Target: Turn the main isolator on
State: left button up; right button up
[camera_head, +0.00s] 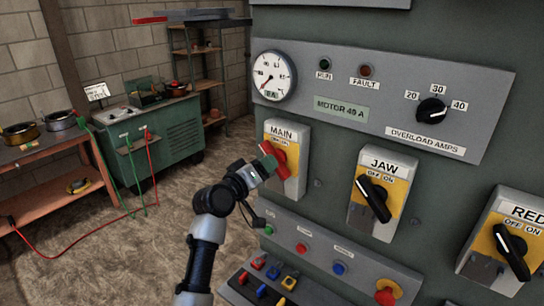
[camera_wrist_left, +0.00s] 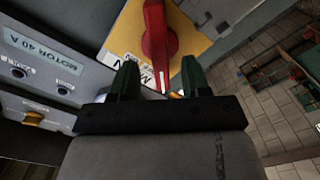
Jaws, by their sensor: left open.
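The main isolator (camera_head: 292,133) is a grey box labelled MAIN at the left end of the switch row, with a red rotary handle (camera_head: 281,161) on a yellow plate. In the left wrist view the red handle (camera_wrist_left: 156,40) has a white mark near its end, beside the partly hidden OFF/ON label. My left gripper (camera_head: 267,162) is at the handle and covers part of it and the label. In the wrist view its open fingers (camera_wrist_left: 160,75) appear on either side of the handle's end; I cannot tell whether they touch it. My right gripper is not in view.
The JAW switch (camera_head: 383,195) and RED switch (camera_head: 507,240) stand to the right, with black handles. A gauge (camera_head: 273,76) and overload dial (camera_head: 431,110) are above. Push buttons (camera_head: 302,247) are below. A green cabinet (camera_head: 160,145) and bench (camera_head: 50,185) stand left across open floor.

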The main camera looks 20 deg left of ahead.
pick_arm(q)
jog(key=shift+p+x, duration=0.35)
jog(key=shift+x, duration=1.55)
jog(key=shift+c, duration=0.2)
